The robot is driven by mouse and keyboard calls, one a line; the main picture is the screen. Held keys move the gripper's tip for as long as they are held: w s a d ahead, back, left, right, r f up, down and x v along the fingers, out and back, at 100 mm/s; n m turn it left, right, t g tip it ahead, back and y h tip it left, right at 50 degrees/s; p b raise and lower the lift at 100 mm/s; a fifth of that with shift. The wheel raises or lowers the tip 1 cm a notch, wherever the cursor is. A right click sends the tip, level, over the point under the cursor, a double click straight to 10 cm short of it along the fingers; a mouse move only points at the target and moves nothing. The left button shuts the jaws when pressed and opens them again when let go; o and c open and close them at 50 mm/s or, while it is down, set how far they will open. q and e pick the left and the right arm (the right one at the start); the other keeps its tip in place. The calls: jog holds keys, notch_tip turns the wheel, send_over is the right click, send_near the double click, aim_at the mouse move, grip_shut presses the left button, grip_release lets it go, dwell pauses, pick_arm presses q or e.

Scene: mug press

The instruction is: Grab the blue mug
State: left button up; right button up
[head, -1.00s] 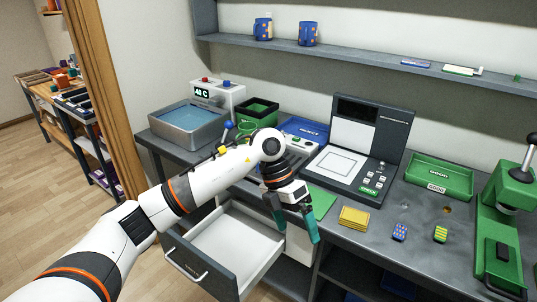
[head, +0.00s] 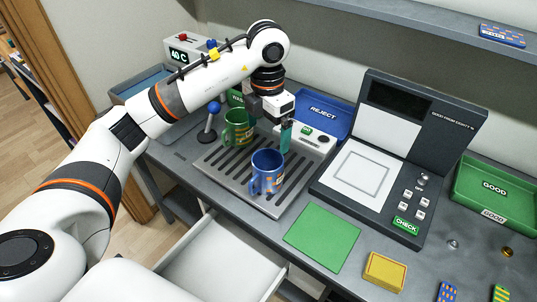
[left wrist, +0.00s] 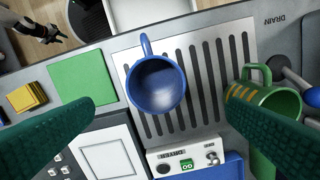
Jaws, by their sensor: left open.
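The blue mug (head: 266,172) with orange marks stands upright on a slotted drip tray (head: 222,176). My left gripper (head: 270,124) is open above and behind it; one teal finger shows clearly in the head view. In the left wrist view the blue mug (left wrist: 156,88) is seen from above, empty, its handle towards the top of the picture. It lies between the two spread fingers (left wrist: 168,108) in that picture, with nothing held. A dark gripper shape, probably my right gripper (left wrist: 42,28), shows at the top left corner; its jaw state is unclear.
A green mug (head: 237,128) stands on the tray behind the blue one, close to a finger in the wrist view. A blue-knobbed lever (head: 210,122) is left of it. The check station (head: 385,160) stands to the right, the open drawer (head: 222,262) in front.

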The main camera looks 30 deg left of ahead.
aim_at(267, 166)
pick_arm(q)
jog(key=f, duration=0.2)
jog(key=f+p, duration=0.1)
jog(key=f, duration=0.1)
jog(key=s+f, duration=0.1)
jog(key=shift+f, duration=0.4)
notch_tip(267, 166, down, 2)
jog(key=shift+d+f+p, duration=0.1)
jog(key=shift+f+p, duration=0.05)
jog(key=shift+p, duration=0.75)
notch_tip(267, 166, down, 3)
jog(key=shift+r+p, duration=0.2)
jog(key=shift+p, duration=0.2)
jog(key=shift+f, duration=0.5)
jog(key=c, duration=1.2)
jog(key=shift+w+r, duration=0.1)
jog(key=shift+c, duration=0.5)
pick_arm(e)
jog(key=s+r, duration=0.1)
jog(key=s+d+r, duration=0.1)
jog(key=s+r, duration=0.1)
jog(key=shift+s+r, duration=0.15)
jog(key=shift+r, duration=0.1)
